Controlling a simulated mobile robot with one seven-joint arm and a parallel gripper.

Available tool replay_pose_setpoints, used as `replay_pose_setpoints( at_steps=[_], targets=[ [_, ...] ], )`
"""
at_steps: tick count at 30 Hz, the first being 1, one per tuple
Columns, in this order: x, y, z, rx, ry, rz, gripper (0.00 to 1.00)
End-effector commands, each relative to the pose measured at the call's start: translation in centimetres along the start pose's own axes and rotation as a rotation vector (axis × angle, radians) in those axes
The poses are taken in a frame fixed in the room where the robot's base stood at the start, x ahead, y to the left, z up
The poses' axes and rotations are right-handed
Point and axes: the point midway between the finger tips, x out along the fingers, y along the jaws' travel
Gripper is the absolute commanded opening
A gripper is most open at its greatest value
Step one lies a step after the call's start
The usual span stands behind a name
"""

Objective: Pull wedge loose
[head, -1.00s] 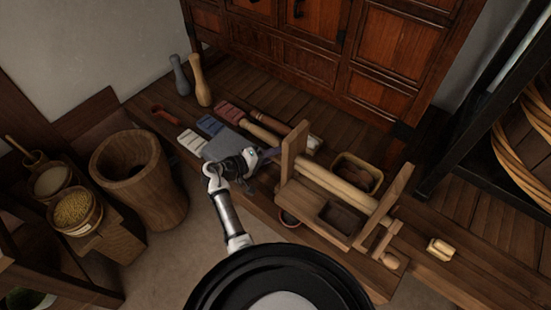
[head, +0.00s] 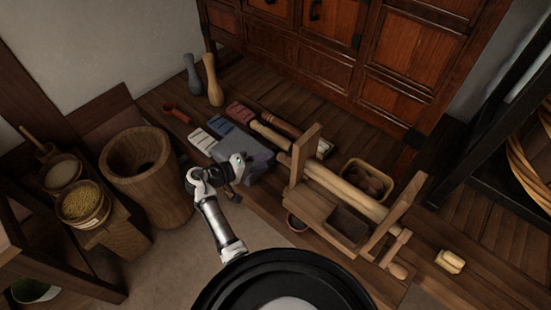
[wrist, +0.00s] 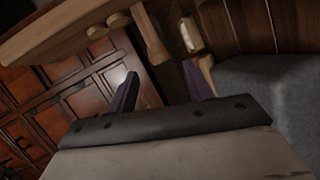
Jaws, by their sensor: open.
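A wooden press frame (head: 301,165) stands on the plank platform, with a long round roller (head: 345,188) between its two uprights. A small crosspiece with a round-ended peg (head: 397,270) sits at its near right end; I cannot tell for sure which piece is the wedge. My gripper is left of the frame, beside a grey block (head: 262,160), apart from the frame. In the wrist view my gripper (wrist: 160,72) is open and empty, its two dark purple fingers spread. A wooden beam with round knobs (wrist: 118,19) lies beyond them, and the grey block (wrist: 270,95) is at the right.
A basket (head: 368,177) is behind the roller. A wooden mortar (head: 145,175) stands at left, a yellow bundle (head: 450,261) at right. A cabinet (head: 310,40) closes the back.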

Motion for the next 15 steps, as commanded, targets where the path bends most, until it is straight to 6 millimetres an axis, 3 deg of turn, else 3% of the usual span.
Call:
replay_pose_setpoints(
  at_steps=[6,15],
  targets=[
    [-4.6,-0.1,-0.1,0.0,0.004,-0.001,0.51],
    [-7.0,0.0,-0.1,0.0,0.001,0.0,0.51]
  ],
)
